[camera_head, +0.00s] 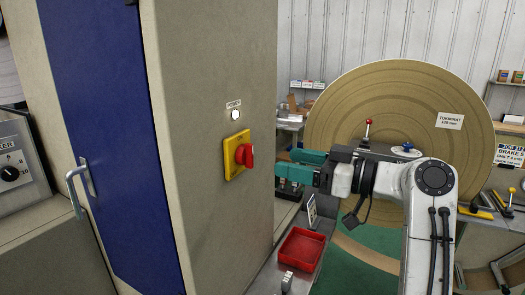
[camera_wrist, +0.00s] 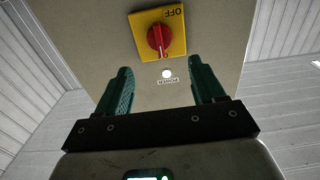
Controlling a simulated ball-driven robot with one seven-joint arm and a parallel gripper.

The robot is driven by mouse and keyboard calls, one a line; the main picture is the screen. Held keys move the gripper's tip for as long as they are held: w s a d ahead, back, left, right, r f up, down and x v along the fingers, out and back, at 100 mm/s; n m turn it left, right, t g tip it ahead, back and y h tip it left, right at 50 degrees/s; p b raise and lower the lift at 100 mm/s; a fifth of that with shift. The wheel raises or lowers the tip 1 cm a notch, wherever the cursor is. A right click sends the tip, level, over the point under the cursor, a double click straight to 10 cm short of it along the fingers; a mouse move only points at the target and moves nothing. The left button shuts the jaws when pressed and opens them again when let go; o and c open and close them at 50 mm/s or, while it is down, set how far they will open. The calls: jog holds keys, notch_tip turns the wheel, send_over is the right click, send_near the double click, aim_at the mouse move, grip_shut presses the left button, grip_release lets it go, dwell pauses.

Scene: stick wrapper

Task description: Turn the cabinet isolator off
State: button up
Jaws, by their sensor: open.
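The cabinet isolator is a red rotary knob (camera_head: 244,155) on a yellow plate (camera_head: 232,170), on the beige side of the cabinet (camera_head: 215,60). "ON" is readable at the plate's top in the head view. In the wrist view, the red knob (camera_wrist: 161,40) and yellow plate (camera_wrist: 178,45) are beyond the fingers, with "OFF" readable at the picture's top. My gripper (camera_head: 279,163) has teal fingers and is just right of the knob, apart from it. In the wrist view my gripper (camera_wrist: 160,66) is open, with nothing between its fingers.
A white power lamp (camera_head: 235,115) is above the isolator. The cabinet has a blue door (camera_head: 100,110) with a handle (camera_head: 77,188). A large tan disc (camera_head: 400,90) stands behind my arm.

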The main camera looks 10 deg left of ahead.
aim_at(247, 156)
jog(key=p+x, duration=0.2)
jog(key=x, duration=0.7)
jog(key=shift+p, duration=0.3)
jog(key=shift+f, duration=0.1)
jog(key=c, duration=1)
